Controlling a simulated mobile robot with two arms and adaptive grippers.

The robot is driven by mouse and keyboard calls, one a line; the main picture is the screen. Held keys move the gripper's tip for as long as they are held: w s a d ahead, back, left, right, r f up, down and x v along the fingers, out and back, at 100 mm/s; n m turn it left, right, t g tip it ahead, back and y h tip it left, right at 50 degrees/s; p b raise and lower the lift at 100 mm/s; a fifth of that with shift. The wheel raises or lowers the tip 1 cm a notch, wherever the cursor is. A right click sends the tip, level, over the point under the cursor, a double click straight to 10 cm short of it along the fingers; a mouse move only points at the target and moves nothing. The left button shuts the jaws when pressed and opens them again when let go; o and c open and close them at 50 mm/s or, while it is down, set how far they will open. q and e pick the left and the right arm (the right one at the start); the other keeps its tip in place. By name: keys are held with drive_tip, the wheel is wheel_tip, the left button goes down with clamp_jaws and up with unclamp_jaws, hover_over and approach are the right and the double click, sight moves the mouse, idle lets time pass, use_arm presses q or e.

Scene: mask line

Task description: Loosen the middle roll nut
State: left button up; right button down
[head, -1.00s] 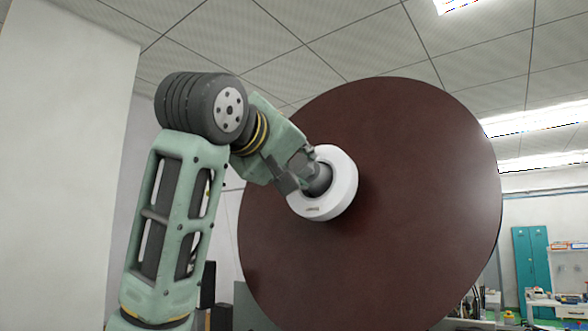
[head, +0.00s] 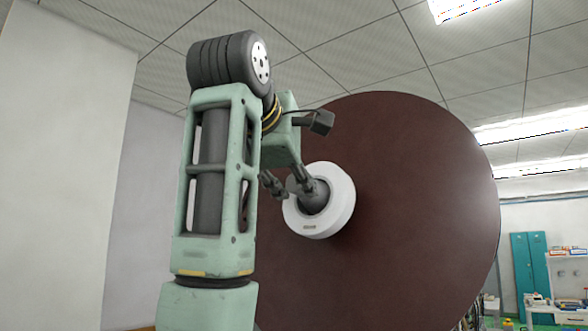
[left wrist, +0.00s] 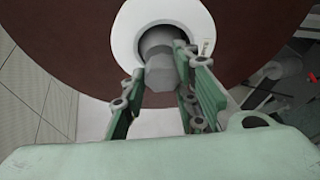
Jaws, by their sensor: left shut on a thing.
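The large dark brown roll (head: 420,190) faces me in the head view, with a white ring (head: 343,205) at its centre. The grey middle roll nut (head: 313,204) sticks out of that ring. It also shows in the left wrist view (left wrist: 159,72), between the finger tips. My left gripper (head: 297,190) is at the nut with a finger on either side of it, shut on it. The fingers hide part of the nut. My right gripper is not in view.
A pale wall (head: 62,160) stands at the left. Teal lockers (head: 530,270) and shelves with small items (head: 566,268) are far back at the right. The space beside the roll's right edge looks open.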

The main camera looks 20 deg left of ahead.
use_arm(q)
drive_tip(key=shift+w+a+r+n+g+h+p, duration=0.1)
drive_tip(key=shift+a+r+n+g+h+p, duration=0.3)
drive_tip(key=shift+n+p, duration=0.9)
drive_tip(key=shift+d+f+n+g+h+p, duration=0.15)
drive_tip(key=shift+n+g+p, duration=0.6)
drive_tip(key=shift+n, duration=1)
drive_tip(key=shift+w+a+r+n+g+h+p, duration=0.15)
drive_tip(key=shift+r+n+g+h+p, duration=0.2)
drive_tip(key=shift+n+p, duration=1)
drive_tip(key=shift+s+f, duration=0.1)
drive_tip(key=o, duration=0.8)
drive_tip(key=shift+o, duration=1.1)
drive_tip(key=shift+a+f, duration=0.2)
drive_tip(key=shift+a, duration=0.05)
drive_tip(key=shift+d, duration=0.25)
